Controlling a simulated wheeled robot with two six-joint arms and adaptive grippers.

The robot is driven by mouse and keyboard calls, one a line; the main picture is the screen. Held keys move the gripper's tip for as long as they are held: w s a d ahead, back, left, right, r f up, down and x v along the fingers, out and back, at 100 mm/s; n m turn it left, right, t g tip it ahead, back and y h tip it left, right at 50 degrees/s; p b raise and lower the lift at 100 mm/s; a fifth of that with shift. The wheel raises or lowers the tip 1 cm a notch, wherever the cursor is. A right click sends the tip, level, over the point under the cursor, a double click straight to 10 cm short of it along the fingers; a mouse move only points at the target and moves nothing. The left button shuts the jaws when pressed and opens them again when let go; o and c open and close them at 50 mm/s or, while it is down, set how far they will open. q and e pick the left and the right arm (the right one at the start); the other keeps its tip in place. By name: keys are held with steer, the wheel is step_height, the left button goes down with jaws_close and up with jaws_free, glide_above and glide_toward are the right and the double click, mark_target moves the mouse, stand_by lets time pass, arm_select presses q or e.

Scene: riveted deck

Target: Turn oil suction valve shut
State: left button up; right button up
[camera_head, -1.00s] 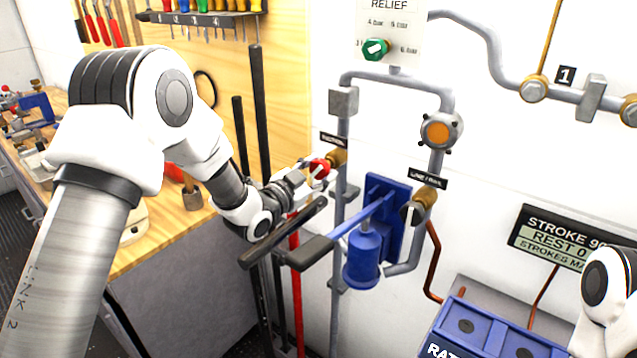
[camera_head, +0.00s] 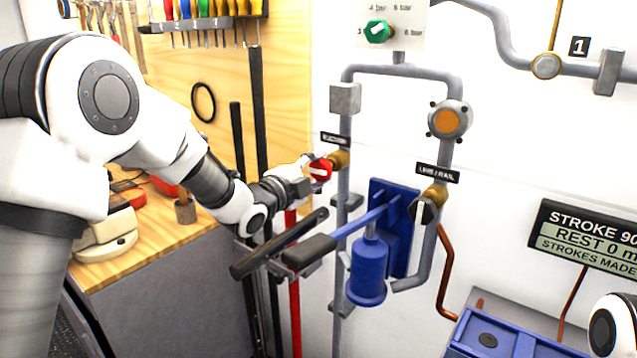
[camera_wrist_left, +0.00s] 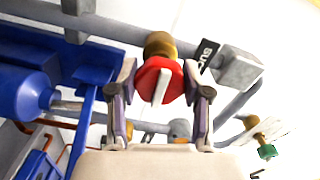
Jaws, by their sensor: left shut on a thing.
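The oil suction valve has a red knob (camera_head: 320,171) with a white stripe, on a brass body (camera_head: 340,159) joined to the grey pipe. A small black label (camera_head: 335,139) sits just above it. My left gripper (camera_head: 311,172) is shut on the red knob. In the left wrist view, the red knob (camera_wrist_left: 165,78) sits between the two fingers, its white stripe nearly in line with them and slightly tilted. The brass body (camera_wrist_left: 160,45) is behind it, and a label beginning "SUC" (camera_wrist_left: 205,52) is beside it. My right gripper is out of view.
The line valve's black knob (camera_head: 422,210) is to the right. A green relief knob (camera_head: 378,31) is above. A wooden workbench (camera_head: 150,240) lies left.

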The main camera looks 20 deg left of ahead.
arm_select(q)
steer(key=shift+m+b, duration=0.35)
steer(key=shift+m, duration=0.05)
steer(key=o, duration=1.2)
steer(key=shift+c, duration=0.2)
steer(key=v, duration=1.2)
